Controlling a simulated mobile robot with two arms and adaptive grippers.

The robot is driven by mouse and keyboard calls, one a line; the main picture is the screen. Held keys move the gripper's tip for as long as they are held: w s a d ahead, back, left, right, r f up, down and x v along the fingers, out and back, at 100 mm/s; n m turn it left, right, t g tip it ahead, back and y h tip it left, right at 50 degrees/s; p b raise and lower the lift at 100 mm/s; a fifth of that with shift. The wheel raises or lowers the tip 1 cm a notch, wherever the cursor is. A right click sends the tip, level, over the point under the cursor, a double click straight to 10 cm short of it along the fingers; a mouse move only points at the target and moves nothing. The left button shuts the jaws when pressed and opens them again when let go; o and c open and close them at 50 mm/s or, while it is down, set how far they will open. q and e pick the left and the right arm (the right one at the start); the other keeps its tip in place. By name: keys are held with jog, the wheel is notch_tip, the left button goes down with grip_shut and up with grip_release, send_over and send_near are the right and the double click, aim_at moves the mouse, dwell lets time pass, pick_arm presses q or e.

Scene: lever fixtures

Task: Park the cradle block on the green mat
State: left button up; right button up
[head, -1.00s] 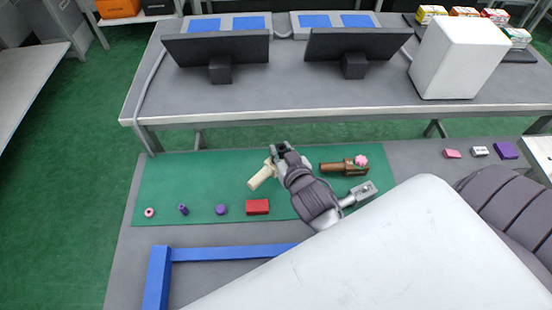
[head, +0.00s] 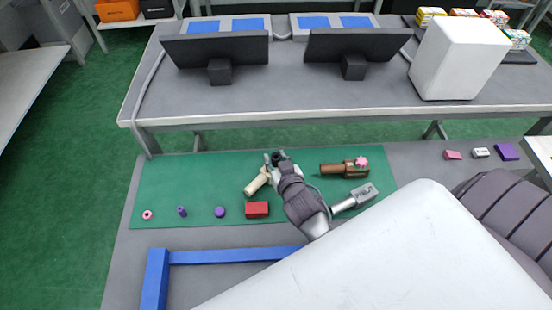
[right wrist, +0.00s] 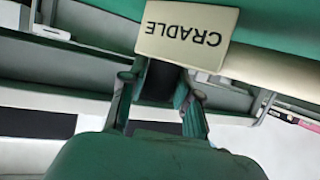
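The cream cradle block (head: 257,181) lies on the green mat (head: 180,170), partly hidden by my right gripper. In the right wrist view its flat face, marked CRADLE (right wrist: 187,35), shows upside down, with a cream rod extending right. My right gripper (head: 274,157) is over the mat at the block's upper right end. Its two fingers (right wrist: 160,98) stand apart in the right wrist view, close to the marked face. A dark form shows between them; I cannot tell whether either finger touches the block. My left gripper is not in view.
A brown fork piece with a pink knob (head: 345,168) and a grey labelled piece (head: 355,198) lie right of my gripper. A red block (head: 257,209) and small purple and pink parts lie left. A blue frame (head: 235,255) stands in front. The mat's upper left is clear.

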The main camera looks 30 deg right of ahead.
jog(key=shift+o, duration=1)
jog(key=shift+r, duration=0.2)
jog(key=v, duration=1.2)
jog(key=shift+p, duration=0.3)
